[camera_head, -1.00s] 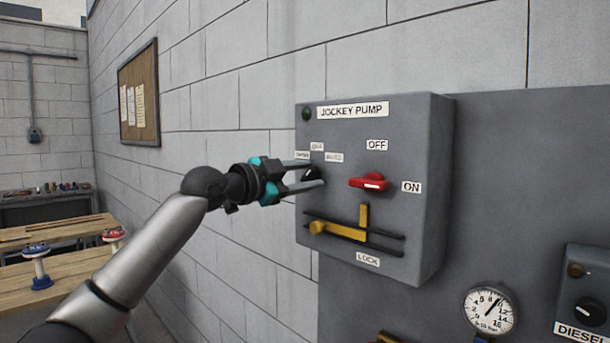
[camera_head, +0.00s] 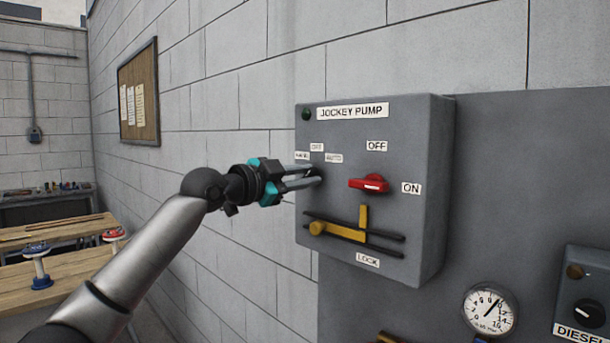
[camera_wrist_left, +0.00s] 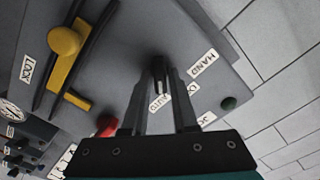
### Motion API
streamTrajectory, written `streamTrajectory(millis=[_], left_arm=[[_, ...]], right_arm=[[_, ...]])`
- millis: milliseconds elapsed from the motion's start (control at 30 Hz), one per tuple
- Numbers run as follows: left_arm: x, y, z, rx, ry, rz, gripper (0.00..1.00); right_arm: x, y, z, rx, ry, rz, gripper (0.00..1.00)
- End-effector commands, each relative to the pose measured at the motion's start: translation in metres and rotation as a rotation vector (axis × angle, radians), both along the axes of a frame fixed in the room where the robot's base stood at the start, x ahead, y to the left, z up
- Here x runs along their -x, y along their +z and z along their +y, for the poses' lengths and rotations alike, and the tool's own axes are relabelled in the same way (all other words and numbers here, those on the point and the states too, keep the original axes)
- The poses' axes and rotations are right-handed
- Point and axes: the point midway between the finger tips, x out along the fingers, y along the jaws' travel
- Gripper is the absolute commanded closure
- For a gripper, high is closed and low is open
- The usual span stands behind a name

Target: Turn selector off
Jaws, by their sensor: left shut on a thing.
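The grey control box (camera_head: 420,140) labelled JOCKEY PUMP has a small black selector knob at its left, below the OFF label (camera_head: 317,147) and between a hand-side label and the AUTO label (camera_head: 334,158). My left gripper (camera_head: 317,174) reaches it from the left and is shut on the selector knob. In the left wrist view the selector knob (camera_wrist_left: 158,62) shows between the fingertips of my left gripper (camera_wrist_left: 159,75), near the HAND label (camera_wrist_left: 203,63). The fingers hide most of the knob, so its pointing direction cannot be told. My right gripper is out of view.
A red switch (camera_head: 370,183) with OFF and ON labels sits right of the selector. A yellow lock lever (camera_head: 340,231) lies below. A pressure gauge (camera_head: 491,309) and a diesel box (camera_head: 590,290) are at lower right. A wooden bench (camera_head: 60,275) stands at left.

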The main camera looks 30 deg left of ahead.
Motion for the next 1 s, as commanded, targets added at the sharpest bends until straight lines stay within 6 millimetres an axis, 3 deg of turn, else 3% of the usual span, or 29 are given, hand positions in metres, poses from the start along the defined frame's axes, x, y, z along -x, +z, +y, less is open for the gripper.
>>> streamTrajectory(millis=[600, 1000], left_arm=[[-0.001, 0.002, 0.001, 0.431, 0.000, 0.155, 1.00], [-0.001, 0.001, 0.002, 0.651, 0.000, 0.231, 1.00]], right_arm=[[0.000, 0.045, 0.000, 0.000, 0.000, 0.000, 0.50], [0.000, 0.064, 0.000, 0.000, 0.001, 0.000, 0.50]])
